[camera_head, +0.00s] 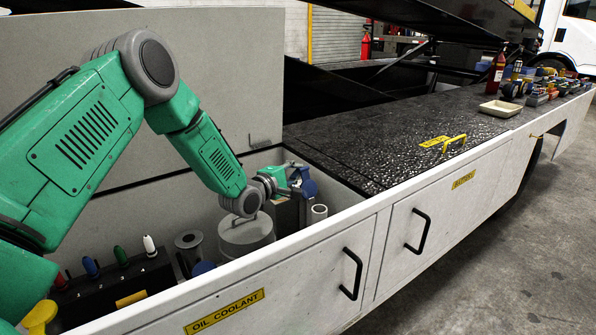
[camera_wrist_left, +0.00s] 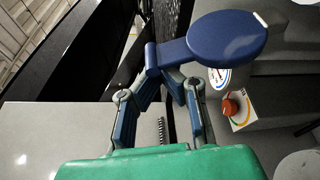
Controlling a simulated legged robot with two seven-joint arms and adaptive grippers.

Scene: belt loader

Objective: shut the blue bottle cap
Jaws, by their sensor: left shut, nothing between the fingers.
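The blue bottle cap (camera_head: 306,187) stands raised at the right end of the open bay in the head view. In the left wrist view the cap (camera_wrist_left: 228,38) is a round blue disc on a short arm, at upper right. My left gripper (camera_head: 290,179) is beside the cap, at its left. In the left wrist view the gripper's fingertips (camera_wrist_left: 160,74) come together just below the cap's arm; I cannot tell whether they touch it. The gripper is shut and empty. The bottle's mouth is not clearly visible. My right gripper is not in view.
A grey round-lidded tank (camera_head: 246,236) and a white pipe (camera_head: 319,212) stand near the gripper. The bay's front wall (camera_head: 215,280) and raised cover (camera_head: 215,75) bound the space. An orange-red knob (camera_wrist_left: 229,107) sits below the cap. The black deck (camera_head: 390,140) is mostly clear.

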